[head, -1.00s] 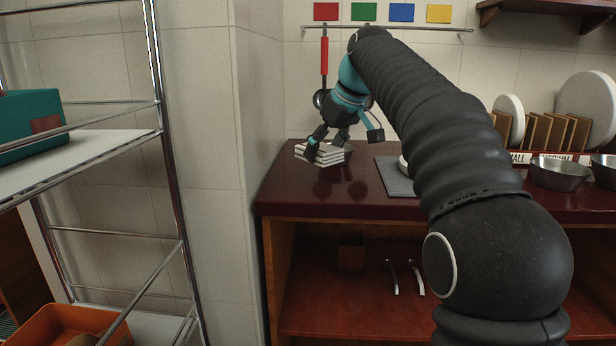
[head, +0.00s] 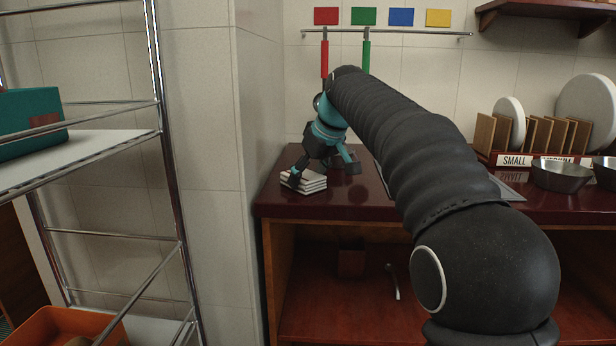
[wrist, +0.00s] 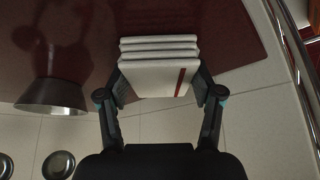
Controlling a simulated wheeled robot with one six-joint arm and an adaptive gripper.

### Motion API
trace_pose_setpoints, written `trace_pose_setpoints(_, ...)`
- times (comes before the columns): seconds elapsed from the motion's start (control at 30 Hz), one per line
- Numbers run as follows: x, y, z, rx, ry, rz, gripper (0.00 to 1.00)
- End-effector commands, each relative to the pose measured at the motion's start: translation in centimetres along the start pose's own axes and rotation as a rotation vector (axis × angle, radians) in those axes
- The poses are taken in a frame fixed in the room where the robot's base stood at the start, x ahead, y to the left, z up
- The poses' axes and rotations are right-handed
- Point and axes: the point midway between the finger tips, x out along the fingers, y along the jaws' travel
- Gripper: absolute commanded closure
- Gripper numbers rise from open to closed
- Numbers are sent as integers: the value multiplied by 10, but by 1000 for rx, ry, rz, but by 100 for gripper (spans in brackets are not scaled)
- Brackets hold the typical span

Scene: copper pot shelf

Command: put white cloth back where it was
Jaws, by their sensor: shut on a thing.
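The white cloth (head: 306,182) is a folded stack of several layers at the left end of the dark red counter (head: 345,203). It also shows in the wrist view (wrist: 160,75), where a red stripe runs down its near layer. My gripper (head: 322,172) is shut on the cloth; in the wrist view its fingers (wrist: 160,97) press on both sides. I cannot tell whether the cloth touches the counter. My arm hides part of the counter.
A rail (head: 420,32) with red and green handled tools hangs behind under coloured squares. At right stand a plate rack (head: 545,135) and a metal pan (head: 562,174). A wire shelf (head: 168,150) stands at left, near a wall corner (head: 238,120).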

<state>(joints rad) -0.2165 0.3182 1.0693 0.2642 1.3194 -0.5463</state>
Motion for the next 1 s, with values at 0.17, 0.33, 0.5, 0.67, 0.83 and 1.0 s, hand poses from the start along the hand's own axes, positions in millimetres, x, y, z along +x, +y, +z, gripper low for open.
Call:
trace_pose_setpoints(0.17,2,0,1,0,0,0,14)
trace_pose_setpoints(0.33,2,0,1,0,0,0,9)
trace_pose_setpoints(0.5,2,0,1,0,0,0,9)
trace_pose_setpoints(0.67,-8,0,-1,0,0,0,9)
trace_pose_setpoints(0.83,-38,0,-2,0,3,2,9)
trace_pose_setpoints(1.0,-73,1,-2,1,2,2,9)
